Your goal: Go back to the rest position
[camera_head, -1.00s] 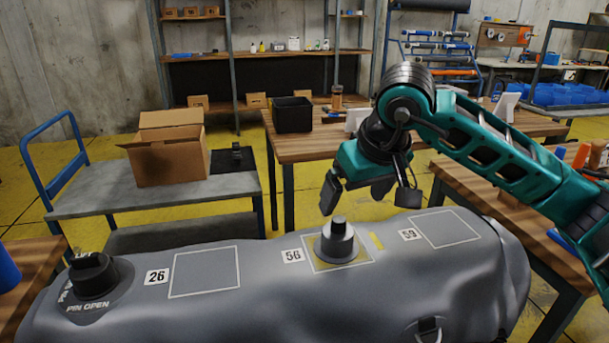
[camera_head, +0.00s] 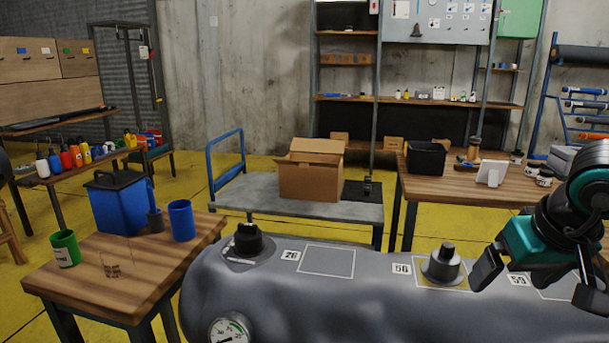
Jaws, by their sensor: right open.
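My right gripper (camera_head: 532,284) is at the right edge of the view, open, its dark fingers apart with nothing seen between them. It hangs above the right part of the grey inflatable tube (camera_head: 300,300). A grey valve fitting (camera_head: 444,264) stands upright on the tube by label 56, a little left of the gripper and apart from it. A black valve cap (camera_head: 248,240) sits on the tube near label 26. Only the wrist end of my right arm shows. My left gripper is not in view.
A wooden table (camera_head: 150,265) at left holds a blue box (camera_head: 117,205), a blue cup (camera_head: 181,220) and a green cup (camera_head: 65,248). Behind the tube stand a cart (camera_head: 235,196) with a cardboard box (camera_head: 310,178) and another table (camera_head: 440,190) with a black bin (camera_head: 426,158).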

